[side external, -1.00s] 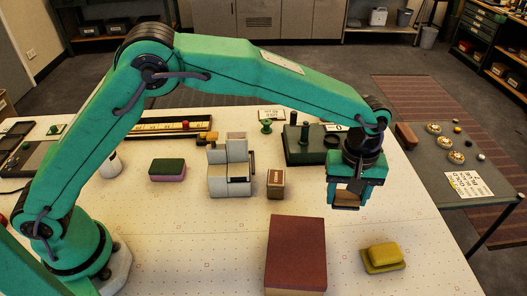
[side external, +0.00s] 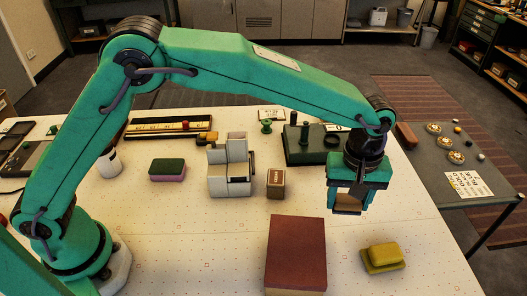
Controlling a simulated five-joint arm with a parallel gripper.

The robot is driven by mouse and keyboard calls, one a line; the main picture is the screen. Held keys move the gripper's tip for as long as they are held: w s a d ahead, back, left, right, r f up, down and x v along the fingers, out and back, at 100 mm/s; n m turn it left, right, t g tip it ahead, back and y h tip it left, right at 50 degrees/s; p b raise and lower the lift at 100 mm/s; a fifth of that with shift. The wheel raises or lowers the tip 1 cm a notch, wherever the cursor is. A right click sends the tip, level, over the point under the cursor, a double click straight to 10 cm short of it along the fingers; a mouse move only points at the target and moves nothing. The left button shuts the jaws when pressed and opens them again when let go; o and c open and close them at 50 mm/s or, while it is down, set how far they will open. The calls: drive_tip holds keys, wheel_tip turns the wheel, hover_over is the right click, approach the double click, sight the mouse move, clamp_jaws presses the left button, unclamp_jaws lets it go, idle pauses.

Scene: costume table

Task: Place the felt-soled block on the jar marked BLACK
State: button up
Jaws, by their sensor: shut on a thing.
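My gripper (side external: 348,206) is on the right side of the table, pointing down, shut on a small brown block (side external: 347,202). The jaws hide much of the block, and a felt sole cannot be made out. The block is held above the white table, to the right of a small labelled brown box (side external: 276,184). A white, jar-like cylinder (side external: 109,165) stands at the left, partly behind my arm. I cannot read the word BLACK on anything here.
A large maroon block (side external: 296,250) and a yellow sponge-like block (side external: 383,256) are in front. A side table (side external: 440,185) is at right.

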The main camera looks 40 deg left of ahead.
drive_tip(key=a+r+n, duration=0.2)
drive_tip(key=a+n, duration=0.1)
drive_tip(key=a, duration=0.7)
drive_tip(key=a+r+n, duration=0.3)
drive_tip(key=a, duration=0.7)
drive_tip(key=a+r+n, duration=0.3)
drive_tip(key=a, duration=0.7)
drive_tip(key=shift+w+a, duration=0.2)
drive_tip(key=shift+w, duration=0.1)
drive_tip(key=s+a+r+n, duration=0.2)
drive_tip(key=s+a+n, duration=0.8)
drive_tip(key=s+a, duration=1)
drive_tip(key=shift+s+r+n, duration=0.35)
drive_tip(key=shift+s+n, duration=0.05)
drive_tip(key=shift+s, duration=0.05)
approach(106, 158)
drive_tip(key=a, duration=0.3)
drive_tip(key=shift+w+r, duration=0.25)
drive_tip(key=shift+w, duration=0.1)
drive_tip(key=shift+f, duration=2)
drive_tip(key=shift+f, duration=0.2)
